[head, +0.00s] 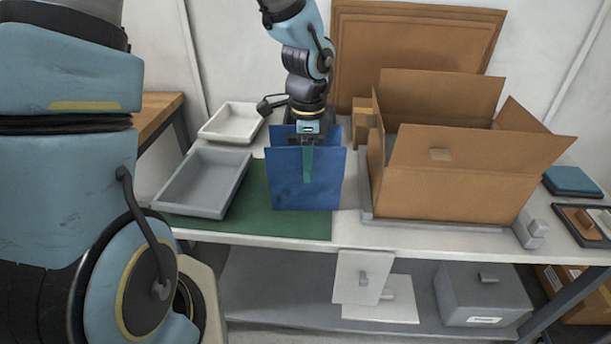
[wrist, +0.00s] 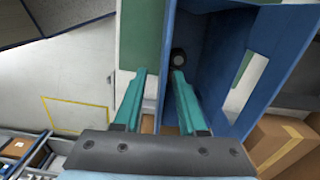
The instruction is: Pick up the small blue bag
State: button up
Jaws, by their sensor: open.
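The blue bag (head: 293,190) stands upright and open-topped on the table, partly over a green mat (head: 260,215). My gripper (head: 308,165) reaches down at its near wall, with one teal finger showing in front of that wall. In the wrist view my gripper (wrist: 160,72) is open, and the edge of a wall of the blue bag (wrist: 222,60) runs between the two teal fingers. One finger is outside the bag and the other inside. A small dark round thing (wrist: 180,57) shows near the inner fingertip; I cannot tell what it is.
A grey tray (head: 205,182) lies left of the bag, with a white tray (head: 232,121) behind it. A large open cardboard box (head: 445,192) stands close on the right. Flat cardboard (head: 415,45) leans on the back wall. A lower shelf holds a grey box (head: 480,295).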

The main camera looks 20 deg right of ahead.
jog(key=shift+c, duration=0.4)
grip_shut()
dwell(0.9)
